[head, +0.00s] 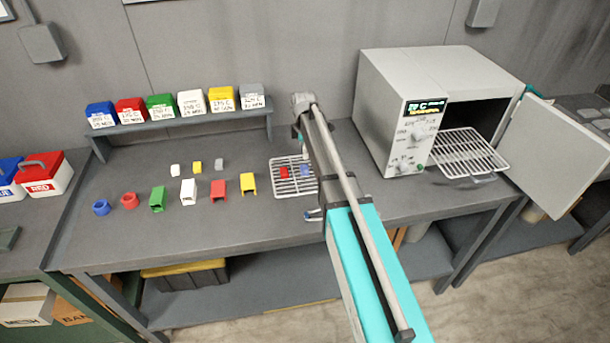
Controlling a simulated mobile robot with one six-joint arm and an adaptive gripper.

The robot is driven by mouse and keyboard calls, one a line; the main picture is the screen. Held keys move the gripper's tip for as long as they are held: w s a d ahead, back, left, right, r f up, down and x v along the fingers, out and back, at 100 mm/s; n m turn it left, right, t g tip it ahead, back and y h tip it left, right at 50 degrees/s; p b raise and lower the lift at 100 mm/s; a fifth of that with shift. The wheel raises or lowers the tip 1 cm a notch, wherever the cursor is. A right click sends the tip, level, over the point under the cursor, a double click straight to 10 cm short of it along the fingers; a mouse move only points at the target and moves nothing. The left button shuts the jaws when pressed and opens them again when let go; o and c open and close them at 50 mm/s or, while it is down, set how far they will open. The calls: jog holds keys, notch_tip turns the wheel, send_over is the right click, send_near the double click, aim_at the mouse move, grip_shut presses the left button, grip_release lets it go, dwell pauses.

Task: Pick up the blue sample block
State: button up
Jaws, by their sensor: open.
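The blue sample block (304,171) is a small block on a white wire rack (280,186) near the middle of the bench. A small red block (283,172) sits to its left on the same rack. My arm reaches over the right side of the rack, and its wrist end is above and behind the rack. My gripper's jaws do not show clearly; the arm appears to hide them. I cannot tell how far they are from the blue block.
Small white, yellow and grey blocks lie left of the rack, with coloured rings and channel pieces in front. Labelled coloured bins line a low shelf (185,125) behind. An oven (383,110) with its door (557,155) open and rack pulled out stands right. The bench's front strip is mostly clear.

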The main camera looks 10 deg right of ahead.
aim_at(305, 168)
jog(key=shift+f+b, duration=1.4)
jog(key=shift+f, duration=0.3)
jog(key=shift+f+b, duration=2.6)
jog(key=shift+d, duration=0.1)
jog(key=c, duration=1.2)
jog(key=shift+r, duration=0.25)
